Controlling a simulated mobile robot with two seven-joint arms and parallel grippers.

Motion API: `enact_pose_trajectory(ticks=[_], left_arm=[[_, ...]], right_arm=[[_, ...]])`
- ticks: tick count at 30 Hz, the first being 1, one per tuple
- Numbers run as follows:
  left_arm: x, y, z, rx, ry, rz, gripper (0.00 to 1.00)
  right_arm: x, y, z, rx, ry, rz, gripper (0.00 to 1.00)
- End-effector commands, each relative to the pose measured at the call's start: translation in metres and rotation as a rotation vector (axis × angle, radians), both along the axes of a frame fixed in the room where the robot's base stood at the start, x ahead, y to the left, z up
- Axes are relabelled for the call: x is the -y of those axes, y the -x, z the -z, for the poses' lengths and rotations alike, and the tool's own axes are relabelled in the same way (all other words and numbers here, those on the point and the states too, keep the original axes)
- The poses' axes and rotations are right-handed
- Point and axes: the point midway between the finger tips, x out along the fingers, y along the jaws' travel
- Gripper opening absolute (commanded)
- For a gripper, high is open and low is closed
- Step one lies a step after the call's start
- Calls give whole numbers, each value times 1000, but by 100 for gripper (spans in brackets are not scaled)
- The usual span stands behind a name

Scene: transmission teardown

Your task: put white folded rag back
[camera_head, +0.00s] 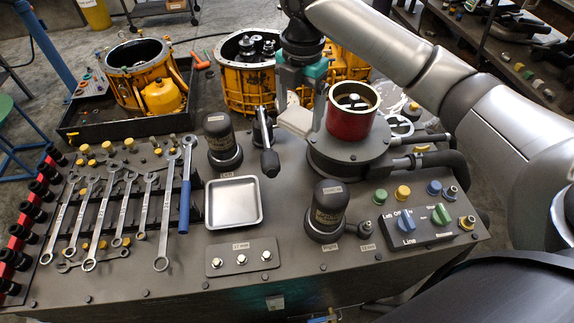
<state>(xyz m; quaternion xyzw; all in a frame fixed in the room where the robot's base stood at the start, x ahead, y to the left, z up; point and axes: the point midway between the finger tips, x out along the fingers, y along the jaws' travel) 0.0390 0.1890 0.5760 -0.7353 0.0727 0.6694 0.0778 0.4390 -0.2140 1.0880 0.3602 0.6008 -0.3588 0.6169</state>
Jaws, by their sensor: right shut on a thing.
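The white folded rag (295,119) shows as a small pale piece at the top middle of the bench, just left of the red cylinder. My right gripper (297,97) comes in from the upper right and points down. It is shut on the rag, its fingers partly hidden by the rag and the gripper body. I cannot tell whether the rag touches the bench behind it. My left gripper is not in view.
The red cylinder (351,119) stands on a dark round fixture close to the rag. A black knobbed lever (268,150), a metal tray (233,203), black capped cylinders (327,209) and wrenches (115,212) occupy the bench. Yellow housings (247,82) stand behind.

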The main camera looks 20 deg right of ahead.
Motion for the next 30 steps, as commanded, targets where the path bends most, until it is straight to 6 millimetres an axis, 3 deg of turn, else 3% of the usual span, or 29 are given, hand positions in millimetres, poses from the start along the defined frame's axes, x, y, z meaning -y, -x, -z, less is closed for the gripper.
enact_pose_trajectory(ticks=[3, 6, 21, 30], left_arm=[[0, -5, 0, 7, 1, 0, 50], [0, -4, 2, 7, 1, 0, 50], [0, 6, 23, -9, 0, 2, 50], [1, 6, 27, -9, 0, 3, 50]], right_arm=[[-4, 3, -11, -21, -6, -21, 42], [-5, 4, -4, -31, -9, -27, 42], [-5, 5, 122, -29, -10, -28, 42], [-5, 4, 148, -25, -10, -27, 42]])
